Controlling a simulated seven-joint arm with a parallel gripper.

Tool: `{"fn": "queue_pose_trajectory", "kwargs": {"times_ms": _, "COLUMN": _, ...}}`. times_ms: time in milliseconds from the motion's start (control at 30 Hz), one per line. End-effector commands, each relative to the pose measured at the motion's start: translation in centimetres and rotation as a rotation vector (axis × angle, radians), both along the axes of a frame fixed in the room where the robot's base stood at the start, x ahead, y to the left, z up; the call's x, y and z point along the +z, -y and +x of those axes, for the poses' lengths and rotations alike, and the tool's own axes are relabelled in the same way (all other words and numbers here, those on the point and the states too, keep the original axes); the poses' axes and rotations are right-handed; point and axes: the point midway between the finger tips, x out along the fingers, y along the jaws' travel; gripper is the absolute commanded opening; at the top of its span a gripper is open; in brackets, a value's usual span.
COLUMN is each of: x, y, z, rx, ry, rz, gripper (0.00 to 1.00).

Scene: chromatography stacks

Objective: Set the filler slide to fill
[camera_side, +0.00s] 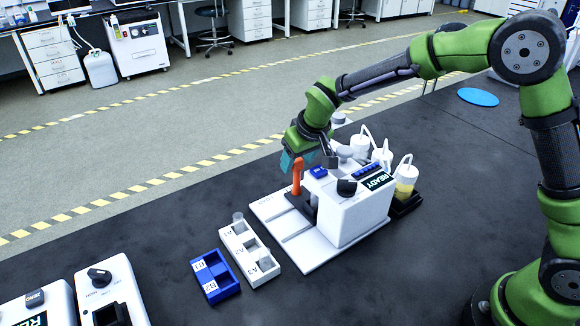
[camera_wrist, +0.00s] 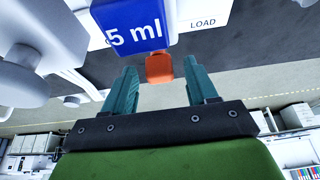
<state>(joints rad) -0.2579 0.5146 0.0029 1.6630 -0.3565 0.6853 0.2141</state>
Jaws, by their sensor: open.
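The white filler unit (camera_side: 350,215) stands on the dark bench in the side view, with a "READY" display and a white base plate (camera_side: 319,256). An orange upright handle (camera_side: 297,175), apparently the slide's, stands at the unit's left side. My gripper (camera_side: 291,160) is at this handle's upper part. In the wrist view the orange handle (camera_wrist: 159,68) shows between and just beyond the teal fingertips of my open gripper (camera_wrist: 155,76), with gaps on both sides. A "LOAD" label (camera_wrist: 203,23) is to its right. I cannot read a fill mark.
A blue "5 ml" block (camera_wrist: 135,30) is close above the fingers in the wrist view. A white rack (camera_side: 248,250) and a blue rack (camera_side: 214,277) stand left of the unit. Bottles (camera_side: 404,180) stand behind it. Another white device (camera_side: 112,292) is at front left.

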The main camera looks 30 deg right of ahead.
Motion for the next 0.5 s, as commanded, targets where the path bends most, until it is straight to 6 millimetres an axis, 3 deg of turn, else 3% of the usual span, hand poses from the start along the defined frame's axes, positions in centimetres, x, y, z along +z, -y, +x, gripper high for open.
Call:
{"fn": "queue_pose_trajectory", "kwargs": {"times_ms": 167, "x": 0.8, "y": 0.0, "z": -0.3, "rx": 0.000, "ry": 0.001, "rz": 0.000, "gripper": 0.57}}
{"fn": "queue_pose_trajectory", "kwargs": {"times_ms": 267, "x": 2.3, "y": 0.0, "z": -0.8, "rx": -0.001, "ry": 0.004, "rz": 0.001, "gripper": 0.57}}
{"fn": "queue_pose_trajectory", "kwargs": {"times_ms": 500, "x": 7.7, "y": 0.0, "z": -3.1, "rx": 0.000, "ry": 0.005, "rz": 0.001, "gripper": 0.57}}
